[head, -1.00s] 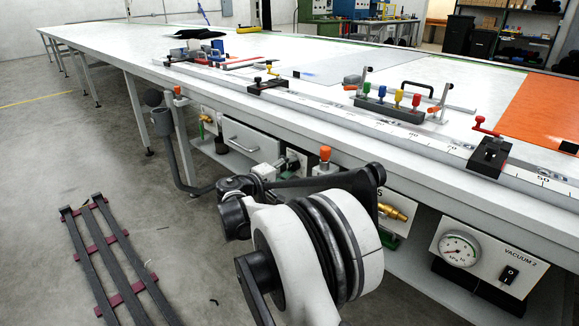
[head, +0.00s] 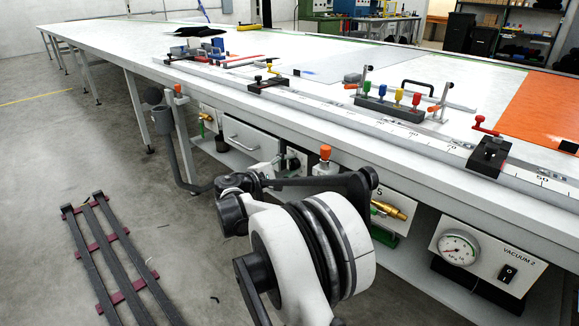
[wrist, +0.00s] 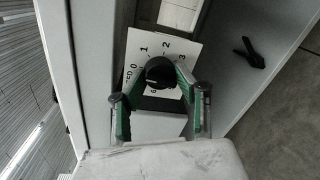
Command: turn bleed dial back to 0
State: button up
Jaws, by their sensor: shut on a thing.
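In the head view my arm hides most of the area around the dial.
A black lever handle (wrist: 249,53) is to the right of the dial. In the head view, a pressure gauge (head: 459,248) and a brass fitting (head: 388,209) sit along the table's front. The long white table (head: 330,150) is above. Dark rails (head: 105,255) lie on the open floor at left.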

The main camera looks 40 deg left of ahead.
jog(key=o, duration=1.1)
jog(key=shift+o, duration=0.2)
jog(key=s+a+r, duration=0.1)
jog(key=s, duration=1.1)
jog(key=shift+a, duration=0.2)
